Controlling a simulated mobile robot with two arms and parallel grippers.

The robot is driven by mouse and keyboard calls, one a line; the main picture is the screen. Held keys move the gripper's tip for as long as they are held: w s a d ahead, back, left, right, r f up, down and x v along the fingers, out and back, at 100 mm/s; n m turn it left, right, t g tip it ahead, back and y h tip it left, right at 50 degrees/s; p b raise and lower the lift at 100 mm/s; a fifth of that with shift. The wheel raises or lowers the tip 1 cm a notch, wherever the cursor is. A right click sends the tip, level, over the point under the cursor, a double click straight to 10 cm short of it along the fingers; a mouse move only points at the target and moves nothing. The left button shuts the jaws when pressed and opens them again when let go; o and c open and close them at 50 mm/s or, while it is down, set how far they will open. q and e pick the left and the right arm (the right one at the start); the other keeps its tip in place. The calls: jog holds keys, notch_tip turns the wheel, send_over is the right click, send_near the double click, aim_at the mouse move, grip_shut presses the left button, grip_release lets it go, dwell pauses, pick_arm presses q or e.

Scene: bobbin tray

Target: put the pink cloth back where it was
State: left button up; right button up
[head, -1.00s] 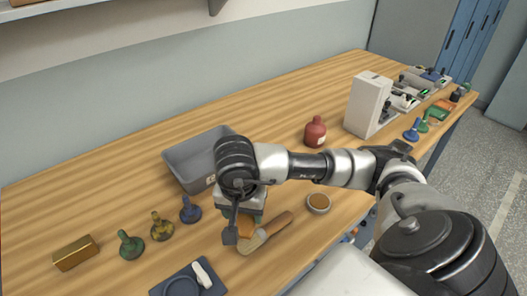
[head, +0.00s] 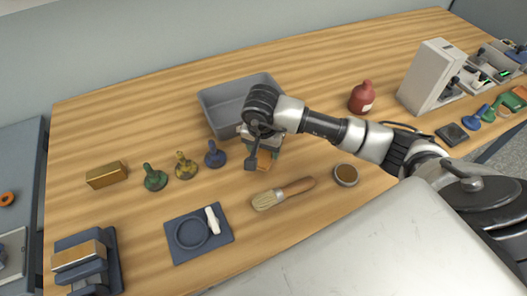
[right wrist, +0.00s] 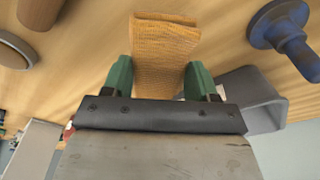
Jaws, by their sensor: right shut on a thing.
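No pink cloth shows in these frames. My right gripper (head: 262,148) is shut on a folded orange cloth (right wrist: 165,55). In the head view the cloth (head: 264,161) hangs below the gripper, between the grey bin (head: 215,122) and the brush (head: 285,193). In the right wrist view the cloth stands out between the green fingers of the gripper (right wrist: 160,82). I cannot tell whether it touches the table. My left gripper is not in view.
Blue, yellow and green stamps (head: 155,178) and a gold block (head: 106,175) stand left of the gripper. A dark mat (head: 184,252) with a white tool lies in front. A round dish (head: 345,175) and a red bottle (head: 361,97) stand right. The back table is clear.

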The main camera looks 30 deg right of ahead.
aim_at(263, 154)
jog(key=shift+w+f, duration=0.15)
jog(key=shift+w, duration=0.1)
notch_tip(263, 154, down, 3)
jog(key=shift+f+p, duration=0.1)
jog(key=shift+p, duration=0.6)
jog(key=shift+f, duration=0.55)
jog(key=o, duration=0.8)
